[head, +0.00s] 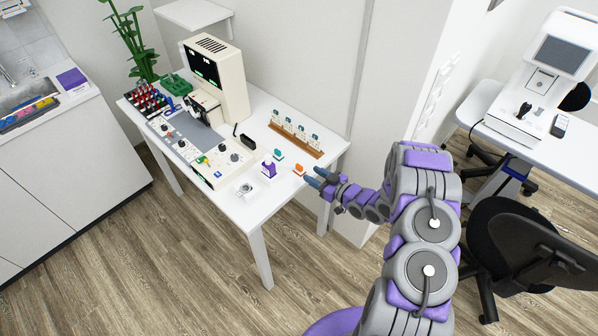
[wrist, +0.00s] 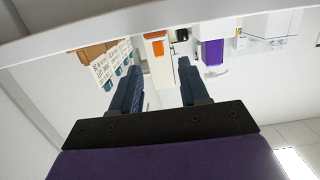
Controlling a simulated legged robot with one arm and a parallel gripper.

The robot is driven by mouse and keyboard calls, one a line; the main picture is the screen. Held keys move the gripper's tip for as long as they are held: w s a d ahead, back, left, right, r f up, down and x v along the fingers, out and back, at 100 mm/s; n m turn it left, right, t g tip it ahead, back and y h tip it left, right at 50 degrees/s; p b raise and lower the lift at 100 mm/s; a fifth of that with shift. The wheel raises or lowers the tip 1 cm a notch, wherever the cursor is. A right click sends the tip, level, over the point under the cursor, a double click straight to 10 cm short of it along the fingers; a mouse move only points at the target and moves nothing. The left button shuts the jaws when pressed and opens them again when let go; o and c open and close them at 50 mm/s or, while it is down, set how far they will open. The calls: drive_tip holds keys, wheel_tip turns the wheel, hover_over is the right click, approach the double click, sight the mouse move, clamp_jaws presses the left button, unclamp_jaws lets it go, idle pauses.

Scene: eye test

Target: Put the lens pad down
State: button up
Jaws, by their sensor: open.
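My gripper (head: 310,177) is open at the table's right front edge; in the wrist view its two dark blue fingers (wrist: 159,66) stand apart with nothing held between them. A small orange piece (head: 299,170) lies on the white table (head: 228,208) just beyond the fingertips. In the wrist view the orange piece (wrist: 157,48) shows past the gap between the fingers. I cannot tell for sure which thing is the lens pad. A small teal piece (head: 278,154) and a purple piece (head: 269,170) stand close by.
A wooden rack (head: 296,141) with several cards stands behind the gripper's spot. A small black item (head: 248,141), a white dish (head: 244,189) and a control panel (head: 218,164) lie to the left. A cream machine (head: 221,75) stands at the back. A black chair (head: 520,245) is at right.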

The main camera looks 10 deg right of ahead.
sight(302, 168)
drive_tip(key=x, duration=0.4)
drive_tip(key=shift+w+b, duration=0.15)
drive_tip(key=shift+b, duration=0.2)
drive_tip(key=shift+b+x, duration=0.85)
drive_tip(key=shift+x, duration=1.85)
drive_tip(key=shift+r, duration=0.1)
clamp_jaws()
